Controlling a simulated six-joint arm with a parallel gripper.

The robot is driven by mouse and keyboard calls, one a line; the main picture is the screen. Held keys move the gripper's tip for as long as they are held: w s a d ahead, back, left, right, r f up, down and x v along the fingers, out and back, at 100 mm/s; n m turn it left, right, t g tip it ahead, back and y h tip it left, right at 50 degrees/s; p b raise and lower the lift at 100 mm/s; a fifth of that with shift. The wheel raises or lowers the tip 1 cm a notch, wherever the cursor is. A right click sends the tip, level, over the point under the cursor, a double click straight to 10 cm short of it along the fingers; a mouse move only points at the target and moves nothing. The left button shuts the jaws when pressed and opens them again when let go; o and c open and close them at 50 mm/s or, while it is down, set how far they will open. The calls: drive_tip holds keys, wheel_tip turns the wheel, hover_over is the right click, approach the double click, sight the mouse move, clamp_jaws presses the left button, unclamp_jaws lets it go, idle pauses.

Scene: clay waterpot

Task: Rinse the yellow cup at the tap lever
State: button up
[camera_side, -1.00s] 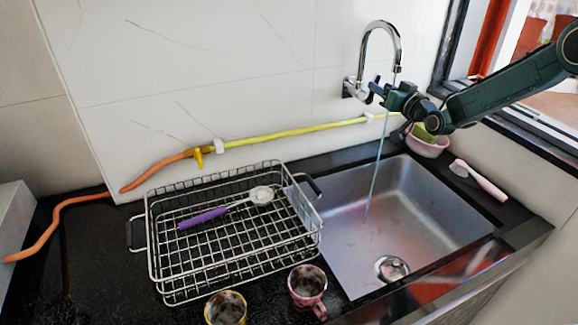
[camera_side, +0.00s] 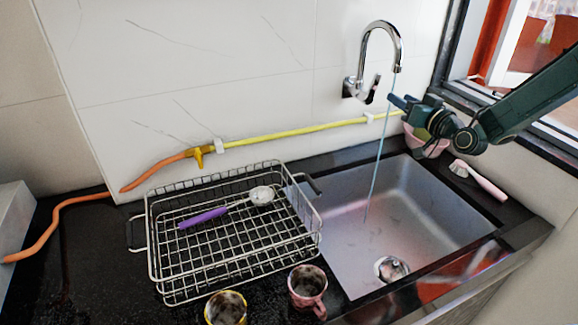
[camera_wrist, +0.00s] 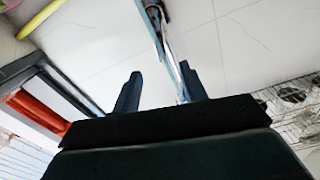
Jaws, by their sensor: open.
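The yellow cup (camera_side: 226,308) stands on the dark counter in front of the rack, at the bottom edge of the side view, partly cut off. It looks dark inside. The chrome tap (camera_side: 381,38) is on the wall above the sink, with its lever (camera_side: 373,89) beside the base. A thin blue water stream (camera_side: 376,170) runs from the spout into the sink (camera_side: 440,205). My gripper (camera_side: 397,103) is open and empty, just right of the lever and stream, apart from the lever. In the wrist view its two fingers (camera_wrist: 160,82) stand apart.
A pink cup (camera_side: 307,287) stands right of the yellow one. A wire rack (camera_side: 165,270) holds a purple-handled brush (camera_side: 205,217). A pink bowl (camera_side: 428,148) and a pink brush (camera_side: 482,182) are by the window. A yellow and orange hose (camera_side: 290,133) runs along the wall.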

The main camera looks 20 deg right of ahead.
drive_tip(key=shift+w+a, duration=0.15)
drive_tip(key=shift+a, duration=0.05)
drive_tip(key=c, duration=0.9)
drive_tip(key=shift+w+a+f+n, duration=0.2)
drive_tip(key=shift+w+a+n, duration=0.05)
drive_tip(key=shift+n, duration=0.15)
clamp_jaws()
drive_tip(key=w+a+f+n+g+h, duration=0.1)
drive_tip(key=w+a+n+g+h, duration=0.2)
drive_tip(key=w+a+n, duration=0.55)
drive_tip(key=s+a+r+g+h, duration=0.3)
drive_tip(key=s+a+r+h, duration=0.1)
drive_tip(key=s+r+h, duration=0.2)
drive_tip(key=shift+s+a+r+h, duration=0.35)
drive_tip(key=shift+r+h, duration=0.25)
drive_tip(key=shift+h, duration=0.5)
